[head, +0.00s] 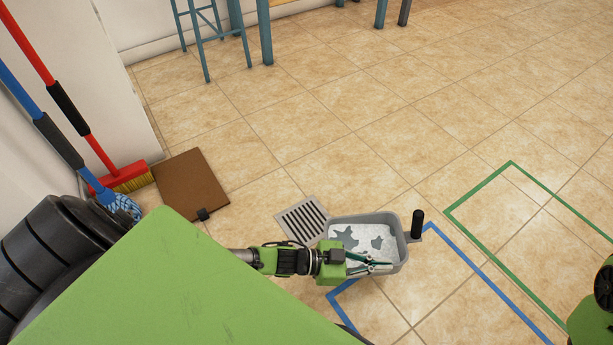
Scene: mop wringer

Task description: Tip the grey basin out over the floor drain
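The grey basin (402,247) is near the lower middle of the head view, with a black upright handle (417,224) at its right corner. Whitish stuff with darker grey patches shows inside it; the basin looks about level. The floor drain (302,220), a slotted metal grate, lies just left of the basin. My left gripper (381,264) reaches in from the left and lies over the basin's near side. Its fingers overlap the basin there, and I cannot tell whether they grip the rim. My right gripper is not in view.
A brown board (190,184) with a black clip lies on the tiles at left. A red broom (122,178) and a blue mop (122,205) lean at the left wall. Blue (484,270) and green (478,187) outlines mark the floor at right. A teal stool (207,42) stands at the back.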

